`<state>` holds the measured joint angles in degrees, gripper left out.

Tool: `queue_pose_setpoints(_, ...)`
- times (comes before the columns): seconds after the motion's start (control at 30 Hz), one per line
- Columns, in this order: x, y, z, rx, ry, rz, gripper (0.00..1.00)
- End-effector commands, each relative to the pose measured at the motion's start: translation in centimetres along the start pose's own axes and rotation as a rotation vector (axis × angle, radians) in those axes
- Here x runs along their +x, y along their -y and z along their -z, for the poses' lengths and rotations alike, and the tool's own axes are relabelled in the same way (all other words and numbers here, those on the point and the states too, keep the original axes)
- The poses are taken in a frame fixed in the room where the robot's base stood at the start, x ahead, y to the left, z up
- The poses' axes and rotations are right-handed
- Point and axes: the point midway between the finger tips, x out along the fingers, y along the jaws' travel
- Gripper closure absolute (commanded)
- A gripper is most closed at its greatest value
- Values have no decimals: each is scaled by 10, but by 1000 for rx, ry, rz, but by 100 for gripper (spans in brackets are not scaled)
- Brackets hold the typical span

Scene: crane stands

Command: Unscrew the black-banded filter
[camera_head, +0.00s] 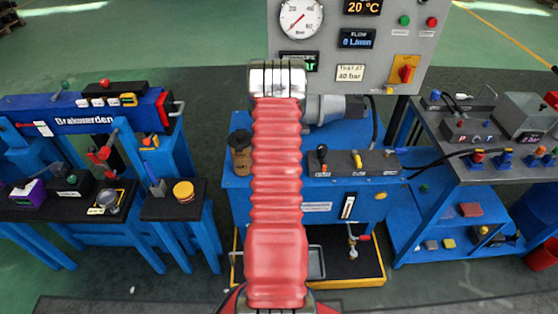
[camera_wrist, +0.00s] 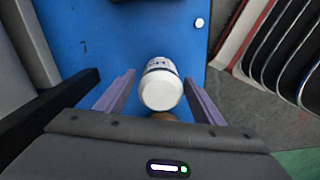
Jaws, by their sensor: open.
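In the wrist view a white cylindrical filter (camera_wrist: 161,88) with a dark marked band near its far end stands out against a blue surface. Its round white end faces the camera. My gripper (camera_wrist: 158,77) is open, with one finger on each side of the filter and a visible gap on both sides. I see no contact. In the head view my red arm covers the middle of the scene, and neither the filter nor my gripper can be made out there.
A blue power unit (camera_head: 233,195) stands behind my arm, with a brown cylinder (camera_head: 241,162) on its left top and a grey gauge panel (camera_head: 375,80) above. Blue stands are on the left, a valve bench (camera_head: 480,171) on the right. Dark hoses (camera_wrist: 285,60) run at right in the wrist view.

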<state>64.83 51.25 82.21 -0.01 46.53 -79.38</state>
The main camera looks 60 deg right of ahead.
Motion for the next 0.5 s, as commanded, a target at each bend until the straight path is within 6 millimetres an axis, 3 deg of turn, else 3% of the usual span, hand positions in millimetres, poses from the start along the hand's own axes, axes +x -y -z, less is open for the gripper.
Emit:
queue_pose_setpoints(0.33,0,0,0,17,0,0,38)
queue_pose_setpoints(0.5,0,0,0,114,0,0,38)
